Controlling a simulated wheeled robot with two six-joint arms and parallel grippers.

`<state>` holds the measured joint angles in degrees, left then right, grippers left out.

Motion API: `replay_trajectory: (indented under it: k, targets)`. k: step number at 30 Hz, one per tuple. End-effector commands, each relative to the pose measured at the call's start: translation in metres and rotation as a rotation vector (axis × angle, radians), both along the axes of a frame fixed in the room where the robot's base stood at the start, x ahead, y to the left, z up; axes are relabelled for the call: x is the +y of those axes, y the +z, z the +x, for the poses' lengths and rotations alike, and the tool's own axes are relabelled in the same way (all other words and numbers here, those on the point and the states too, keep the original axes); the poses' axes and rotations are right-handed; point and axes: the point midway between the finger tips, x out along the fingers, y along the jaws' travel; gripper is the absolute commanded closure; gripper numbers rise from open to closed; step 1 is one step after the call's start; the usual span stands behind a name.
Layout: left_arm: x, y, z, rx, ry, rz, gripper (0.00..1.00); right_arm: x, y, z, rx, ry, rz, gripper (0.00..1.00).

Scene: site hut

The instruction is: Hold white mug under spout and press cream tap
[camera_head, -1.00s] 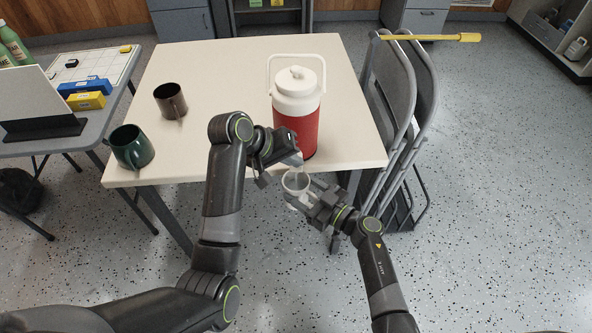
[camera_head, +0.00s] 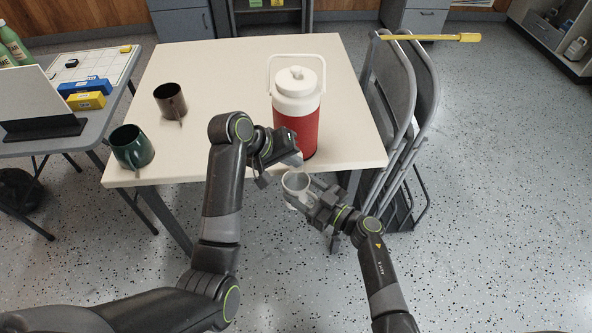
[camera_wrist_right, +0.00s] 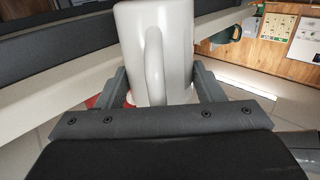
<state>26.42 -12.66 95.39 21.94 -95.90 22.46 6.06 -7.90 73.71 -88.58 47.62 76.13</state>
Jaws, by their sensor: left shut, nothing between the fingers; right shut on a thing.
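The white mug (camera_head: 296,184) is held by my right gripper (camera_head: 311,195), just off the front edge of the table and below the red jug's front. In the right wrist view the mug (camera_wrist_right: 160,45) stands between the fingers, its handle toward the camera. The red and white drink jug (camera_head: 297,112) stands upright near the table's front right. My left gripper (camera_head: 294,159) is shut and empty, close to the jug's lower front and above the mug. The cream tap and spout are hidden behind the left gripper.
A brown mug (camera_head: 171,101) and a green mug (camera_head: 131,147) stand on the left of the cream table (camera_head: 213,66). Folded grey chairs (camera_head: 394,98) lean at its right side. A grey side table (camera_head: 75,141) with boxes is at the left.

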Motion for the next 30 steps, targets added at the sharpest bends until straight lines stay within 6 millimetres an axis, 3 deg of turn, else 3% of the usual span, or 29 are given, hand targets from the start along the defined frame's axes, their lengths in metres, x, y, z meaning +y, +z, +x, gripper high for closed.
replay_trajectory:
  k: [10,21,30]
  targets:
    - [0.0,0.001,0.0,0.0,0.0,0.001,1.0,0.0,0.002,0.001,-0.003,0.0,0.002,0.7]
    - [0.0,0.041,0.0,-0.002,-0.001,0.0,1.0,0.0,0.002,0.001,-0.003,0.0,0.002,0.7]
    - [0.0,0.047,0.0,0.001,-0.001,0.0,1.0,0.0,0.002,0.001,-0.003,0.0,0.002,0.7]
